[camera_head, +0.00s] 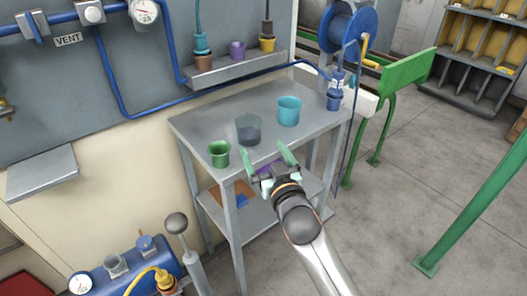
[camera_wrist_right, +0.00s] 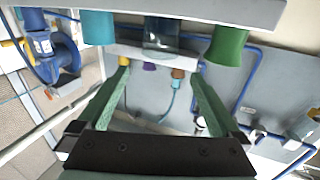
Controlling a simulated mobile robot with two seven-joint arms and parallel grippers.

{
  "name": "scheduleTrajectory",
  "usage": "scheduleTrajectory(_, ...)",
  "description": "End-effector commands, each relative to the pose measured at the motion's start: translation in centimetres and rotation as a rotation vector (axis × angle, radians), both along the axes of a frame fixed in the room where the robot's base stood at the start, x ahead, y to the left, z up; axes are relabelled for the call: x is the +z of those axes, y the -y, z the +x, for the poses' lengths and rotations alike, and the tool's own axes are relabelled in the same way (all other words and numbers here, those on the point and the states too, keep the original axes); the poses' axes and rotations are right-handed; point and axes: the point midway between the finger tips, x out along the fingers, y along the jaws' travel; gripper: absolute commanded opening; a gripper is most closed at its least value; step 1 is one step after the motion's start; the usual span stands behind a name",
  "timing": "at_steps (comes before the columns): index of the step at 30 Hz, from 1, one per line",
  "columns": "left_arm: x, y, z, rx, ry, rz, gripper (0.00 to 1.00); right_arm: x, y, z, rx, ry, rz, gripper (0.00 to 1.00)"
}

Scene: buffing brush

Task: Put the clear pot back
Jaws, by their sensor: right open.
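The clear pot (camera_head: 248,129), a smoky see-through cup, stands upright on the grey metal table (camera_head: 190,128) between a green pot (camera_head: 219,154) and a cyan pot (camera_head: 289,111). My right gripper (camera_head: 266,156) is open and empty at the table's front edge, near the clear pot and apart from it. In the right wrist view, the picture is upside down; the clear pot (camera_wrist_right: 161,34) shows at the top, beyond the gap between the open fingers (camera_wrist_right: 158,78). My left gripper is not in view.
A blue hose (camera_head: 150,112) runs along the wall. A blue reel (camera_head: 348,30) and green frame (camera_head: 408,70) stand right. The tabletop's left rear is clear.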

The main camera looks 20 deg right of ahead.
Motion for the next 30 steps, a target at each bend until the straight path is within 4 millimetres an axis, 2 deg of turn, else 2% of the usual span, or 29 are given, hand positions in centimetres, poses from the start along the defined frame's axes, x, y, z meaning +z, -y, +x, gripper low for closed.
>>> scheduleTrajectory(2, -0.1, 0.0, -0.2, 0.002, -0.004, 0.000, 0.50, -0.2, 0.1, 0.0, 0.001, -0.005, -0.001, 1.00)
scheduleTrajectory(4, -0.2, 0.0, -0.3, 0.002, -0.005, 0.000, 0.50, -1.6, 0.1, -0.5, 0.007, -0.033, -0.005, 1.00)
scheduleTrajectory(5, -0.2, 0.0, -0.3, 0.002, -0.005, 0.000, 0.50, -2.6, 0.0, -1.0, 0.012, -0.054, -0.006, 1.00)
scheduleTrajectory(8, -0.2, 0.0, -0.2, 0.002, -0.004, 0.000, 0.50, -7.9, -0.1, -3.7, 0.041, -0.168, -0.020, 1.00)
scheduleTrajectory(9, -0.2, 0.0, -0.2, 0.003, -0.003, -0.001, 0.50, -10.6, -0.2, -5.3, 0.057, -0.228, -0.025, 1.00)
scheduleTrajectory(11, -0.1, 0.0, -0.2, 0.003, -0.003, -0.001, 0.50, -14.6, -0.4, -8.3, 0.085, -0.321, -0.032, 1.00)
scheduleTrajectory(12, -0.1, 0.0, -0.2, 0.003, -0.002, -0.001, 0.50, -17.1, -0.5, -10.5, 0.105, -0.382, -0.035, 1.00)
scheduleTrajectory(15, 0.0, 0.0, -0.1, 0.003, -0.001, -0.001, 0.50, -22.2, -0.8, -16.0, 0.153, -0.524, -0.038, 1.00)
scheduleTrajectory(18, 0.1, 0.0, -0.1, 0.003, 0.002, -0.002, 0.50, -25.7, -1.1, -20.9, 0.193, -0.634, -0.036, 1.00)
scheduleTrajectory(21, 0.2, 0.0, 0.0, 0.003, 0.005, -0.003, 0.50, -27.6, -1.3, -24.3, 0.220, -0.704, -0.033, 1.00)
scheduleTrajectory(24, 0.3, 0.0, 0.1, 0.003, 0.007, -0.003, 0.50, -28.5, -1.4, -26.0, 0.234, -0.739, -0.029, 1.00)
scheduleTrajectory(30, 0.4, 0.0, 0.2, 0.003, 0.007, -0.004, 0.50, -28.6, -1.4, -26.3, 0.237, -0.745, -0.027, 1.00)
